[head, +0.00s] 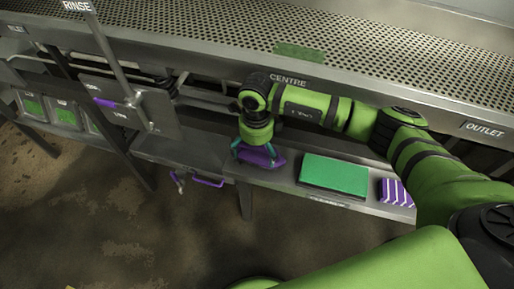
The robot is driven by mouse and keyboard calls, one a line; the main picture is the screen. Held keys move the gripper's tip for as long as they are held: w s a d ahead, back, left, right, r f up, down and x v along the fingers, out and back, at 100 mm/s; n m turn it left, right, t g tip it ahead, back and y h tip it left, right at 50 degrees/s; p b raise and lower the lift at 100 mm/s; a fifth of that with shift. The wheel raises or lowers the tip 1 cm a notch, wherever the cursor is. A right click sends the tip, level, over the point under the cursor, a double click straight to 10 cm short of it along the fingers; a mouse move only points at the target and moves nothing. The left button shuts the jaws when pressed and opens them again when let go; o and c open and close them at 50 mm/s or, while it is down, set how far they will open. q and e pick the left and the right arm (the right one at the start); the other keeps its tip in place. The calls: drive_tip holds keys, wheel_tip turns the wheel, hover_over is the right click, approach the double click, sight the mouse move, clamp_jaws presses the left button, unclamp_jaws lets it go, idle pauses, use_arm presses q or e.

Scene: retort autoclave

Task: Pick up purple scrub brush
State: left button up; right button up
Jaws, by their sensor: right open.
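The purple scrub brush (264,158) lies at the left end of the low metal shelf below the CENTRE label. My right gripper (256,152) points down right over it, with its teal fingers open at either side of the brush. The gripper hides part of the brush, and I cannot tell whether the fingers touch it. My left gripper is not in view.
A green pad or box (334,175) and a purple-and-white striped item (396,192) lie on the shelf to the right. A perforated metal deck (350,50) runs above. A purple handle (207,182) hangs at the shelf's left. Open floor (150,240) lies in front.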

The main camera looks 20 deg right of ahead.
sight(256, 158)
wheel_tip(256, 158, down, 2)
drive_tip(key=shift+f+p, duration=0.15)
drive_tip(key=shift+p, duration=0.3)
drive_tip(key=shift+w+f, duration=0.15)
drive_tip(key=shift+f, duration=0.45)
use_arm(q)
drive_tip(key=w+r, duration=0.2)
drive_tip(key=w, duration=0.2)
use_arm(e)
drive_tip(key=shift+c, duration=0.4)
drive_tip(key=c, duration=1.1)
drive_tip(key=shift+r, duration=0.1)
wheel_tip(256, 158, up, 9)
drive_tip(key=b, duration=0.4)
drive_tip(key=shift+r, duration=0.1)
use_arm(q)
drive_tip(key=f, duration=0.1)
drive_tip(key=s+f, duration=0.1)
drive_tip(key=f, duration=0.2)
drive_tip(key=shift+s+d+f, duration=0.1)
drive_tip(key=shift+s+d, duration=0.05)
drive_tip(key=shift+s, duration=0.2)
use_arm(e)
drive_tip(key=shift+r, duration=0.45)
